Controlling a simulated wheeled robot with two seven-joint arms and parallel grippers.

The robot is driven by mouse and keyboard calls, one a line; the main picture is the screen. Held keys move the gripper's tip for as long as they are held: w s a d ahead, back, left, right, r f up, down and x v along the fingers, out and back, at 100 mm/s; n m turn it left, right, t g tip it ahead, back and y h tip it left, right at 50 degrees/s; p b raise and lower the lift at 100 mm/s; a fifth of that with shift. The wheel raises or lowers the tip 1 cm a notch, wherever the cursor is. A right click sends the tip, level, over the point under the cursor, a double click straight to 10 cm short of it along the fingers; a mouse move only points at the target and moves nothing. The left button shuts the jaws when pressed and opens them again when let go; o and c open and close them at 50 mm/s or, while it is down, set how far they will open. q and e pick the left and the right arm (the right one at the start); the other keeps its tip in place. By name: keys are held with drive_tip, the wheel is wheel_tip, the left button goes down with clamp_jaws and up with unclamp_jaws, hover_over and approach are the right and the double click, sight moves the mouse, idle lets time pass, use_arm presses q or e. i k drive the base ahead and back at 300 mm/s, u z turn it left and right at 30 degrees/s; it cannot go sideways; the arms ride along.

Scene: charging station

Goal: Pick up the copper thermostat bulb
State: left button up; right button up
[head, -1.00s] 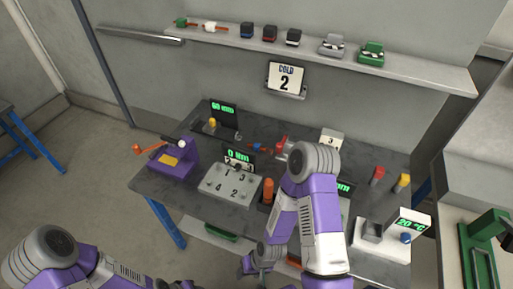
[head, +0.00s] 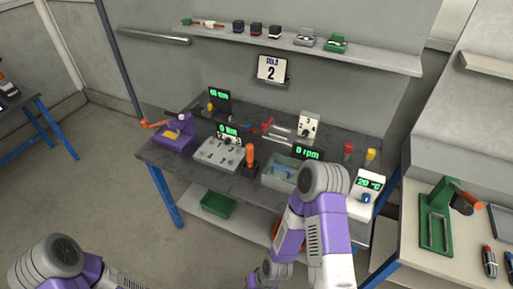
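I cannot make out a copper thermostat bulb for certain. A small copper-red rod with a white part (head: 207,23) lies on the wall shelf at the upper left, too small to identify. My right arm reaches up in front of the bench's right part and bends back down. The end of my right arm (head: 262,275) shows at the bottom edge, below the bench; its fingers are not clear. My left arm shows only at the lower left, and its gripper is out of the frame.
The dark bench (head: 234,185) carries a purple device (head: 176,136), a numbered grey box (head: 217,152), an orange handle (head: 250,155), a grey bin (head: 278,174) and a temperature unit (head: 368,195). A green bin (head: 217,204) sits below. A green press (head: 436,218) stands on the right counter.

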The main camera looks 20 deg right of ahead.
sight(246, 127)
drive_tip(key=u, duration=0.85)
drive_tip(key=i, duration=1.2)
drive_tip(key=z, duration=0.6)
